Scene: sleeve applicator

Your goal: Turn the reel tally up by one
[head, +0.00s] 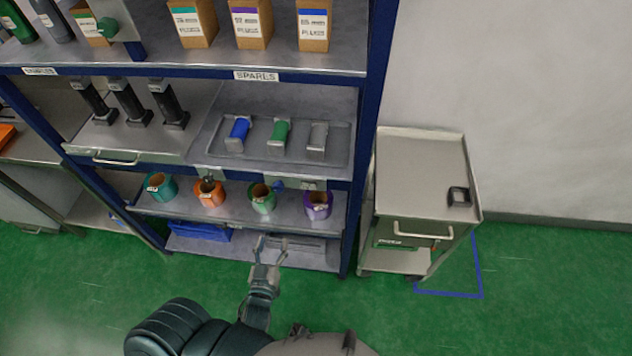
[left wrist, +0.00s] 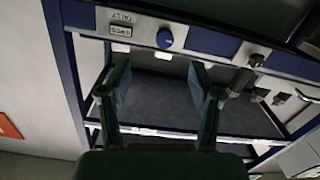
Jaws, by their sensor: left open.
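The reel tally (left wrist: 121,31) is a small counter window on the shelf rail, beside a label that seems to read TALLY. Its digits are too small to read surely. A round blue knob (left wrist: 165,38) sits on the rail next to it. In the head view the knob (head: 279,184) shows small, behind the green reel. My left gripper (head: 271,243) is open and empty, in front of the rack and below the reel shelf. In the left wrist view its fingers (left wrist: 160,78) are spread, apart from the knob. My right gripper is not in view.
Teal, orange, green (head: 263,203) and purple (head: 318,206) reels stand on the shelf near the rail. A dark fitting (left wrist: 257,61) juts from the rail. A blue bin (head: 200,232) lies on the bottom shelf. A grey cart (head: 422,165) stands right of the rack.

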